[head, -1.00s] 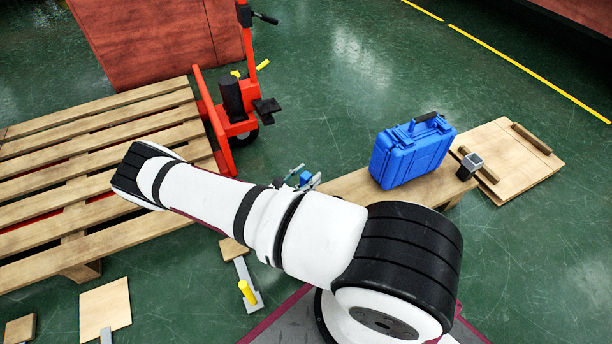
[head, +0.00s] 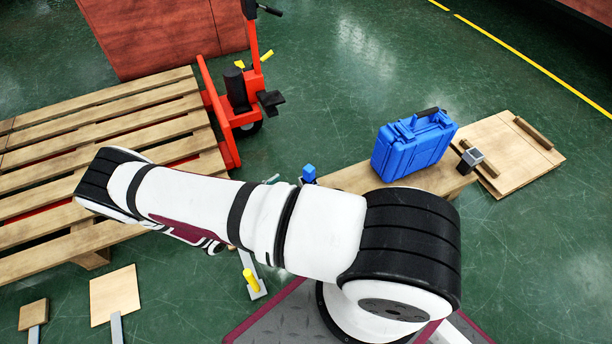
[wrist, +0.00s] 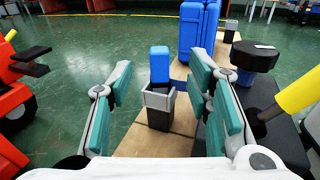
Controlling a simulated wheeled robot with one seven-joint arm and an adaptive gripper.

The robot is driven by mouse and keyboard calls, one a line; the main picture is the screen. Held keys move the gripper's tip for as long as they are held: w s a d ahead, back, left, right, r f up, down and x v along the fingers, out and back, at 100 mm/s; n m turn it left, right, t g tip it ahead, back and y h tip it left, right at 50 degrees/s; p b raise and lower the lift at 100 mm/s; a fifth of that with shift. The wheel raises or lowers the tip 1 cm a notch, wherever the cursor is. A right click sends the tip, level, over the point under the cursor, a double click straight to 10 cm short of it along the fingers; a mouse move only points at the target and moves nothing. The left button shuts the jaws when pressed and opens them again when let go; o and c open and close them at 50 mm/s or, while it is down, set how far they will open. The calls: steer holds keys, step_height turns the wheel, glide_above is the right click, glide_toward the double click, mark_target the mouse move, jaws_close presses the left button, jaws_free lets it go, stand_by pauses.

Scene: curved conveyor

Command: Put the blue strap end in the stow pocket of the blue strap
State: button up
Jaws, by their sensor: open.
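In the wrist view the blue strap end (wrist: 160,64) stands upright, its lower part inside the grey rim of a dark pocket (wrist: 159,112) on a wooden board. How deep it sits is not clear. A short blue band shows to its right. My gripper (wrist: 162,72) is open, with teal-padded fingers left and right of the strap end and apart from it. In the head view the blue strap end (head: 309,173) shows just above my arm, which hides the pocket and most of the gripper.
A blue case (head: 413,147) stands on the board (head: 350,177), with another grey-and-black pocket (head: 470,160) beyond it. A pallet (head: 100,130) and a red pallet jack (head: 235,110) are left. A black round knob (wrist: 255,55) and yellow bar (wrist: 297,90) are close to the right finger.

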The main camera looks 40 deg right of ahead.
steer(key=s+a+r+m+g+y, duration=0.1)
steer(key=a+r+m+g+y, duration=0.3)
steer(key=r, duration=0.9)
steer(key=s+d+r+m+g+y, duration=0.15)
steer(key=r+m, duration=0.45)
steer(key=r, duration=0.6)
steer(key=s+a+r+m+y, duration=0.1)
steer(key=s+r+m+y, duration=0.2)
steer(key=s+r, duration=0.3)
steer(key=s+a+r+m+y, duration=0.1)
steer(key=s+r+m+y, duration=0.15)
steer(key=r, duration=0.55)
steer(key=s+a+r+m+t+y, duration=0.2)
steer(key=s+y, duration=0.1)
steer(key=s, duration=0.5)
steer(key=s+a+r+m+t+y, duration=0.1)
steer(key=s+a+r+t+y, duration=0.1)
steer(key=s, duration=0.7)
steer(key=shift+a+r+m+y, duration=0.35)
steer(key=shift+a+r+y, duration=0.25)
steer(key=shift+a+r, duration=0.05)
